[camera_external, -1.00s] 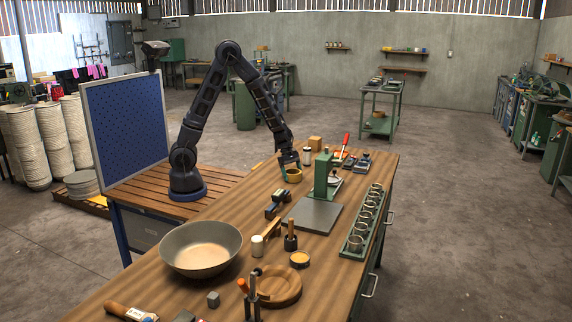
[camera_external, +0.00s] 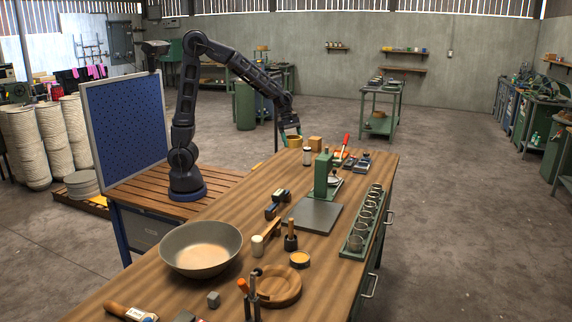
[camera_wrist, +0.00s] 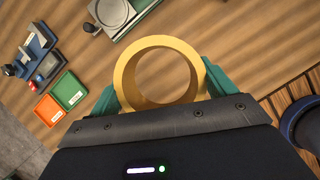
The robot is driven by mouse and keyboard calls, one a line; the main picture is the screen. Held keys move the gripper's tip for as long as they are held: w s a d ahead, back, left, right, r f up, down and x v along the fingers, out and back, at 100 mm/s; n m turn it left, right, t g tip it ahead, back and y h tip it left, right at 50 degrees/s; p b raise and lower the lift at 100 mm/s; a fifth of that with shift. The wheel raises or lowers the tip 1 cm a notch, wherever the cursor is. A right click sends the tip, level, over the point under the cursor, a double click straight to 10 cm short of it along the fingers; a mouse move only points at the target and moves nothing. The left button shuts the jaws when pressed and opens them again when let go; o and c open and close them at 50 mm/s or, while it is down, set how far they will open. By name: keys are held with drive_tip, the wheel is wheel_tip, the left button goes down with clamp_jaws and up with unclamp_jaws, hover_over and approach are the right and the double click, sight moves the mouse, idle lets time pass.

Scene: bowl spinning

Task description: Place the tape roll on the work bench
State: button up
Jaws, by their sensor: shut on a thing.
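The tape roll, a yellow ring, is held in my gripper (camera_wrist: 160,92). In the wrist view the tape roll (camera_wrist: 124,80) sits between the two green fingertips, with wood planks showing through its hole. In the external view the tape roll (camera_external: 294,141) is raised above the far end of the wooden work bench (camera_external: 225,215), near its left edge. My gripper (camera_external: 292,137) is shut on it.
A wooden block (camera_external: 315,143) and a white jar (camera_external: 307,156) stand near the far end of the bench. A green stand (camera_external: 322,175), a large bowl (camera_external: 201,249) and a rack of cups (camera_external: 363,222) stand closer. Small trays (camera_wrist: 70,90) show in the wrist view.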

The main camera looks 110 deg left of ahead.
drive_tip(key=r, duration=0.8)
drive_tip(key=shift+w+d+r, duration=0.15)
drive_tip(key=shift+w+d, duration=0.15)
drive_tip(key=w+d+m, duration=0.1)
drive_tip(key=w+d, duration=1.3)
drive_tip(key=m, duration=0.1)
hover_over(316, 214)
drive_tip(key=s, duration=0.1)
wheel_tip(316, 214, down, 5)
drive_tip(key=shift+g+h, duration=0.4)
drive_tip(key=f, duration=1.3)
drive_tip(key=a+f, duration=0.1)
drive_tip(key=f, duration=0.6)
drive_tip(key=shift+f, duration=0.1)
drive_tip(key=shift+s+f, duration=0.1)
drive_tip(key=o, duration=0.9)
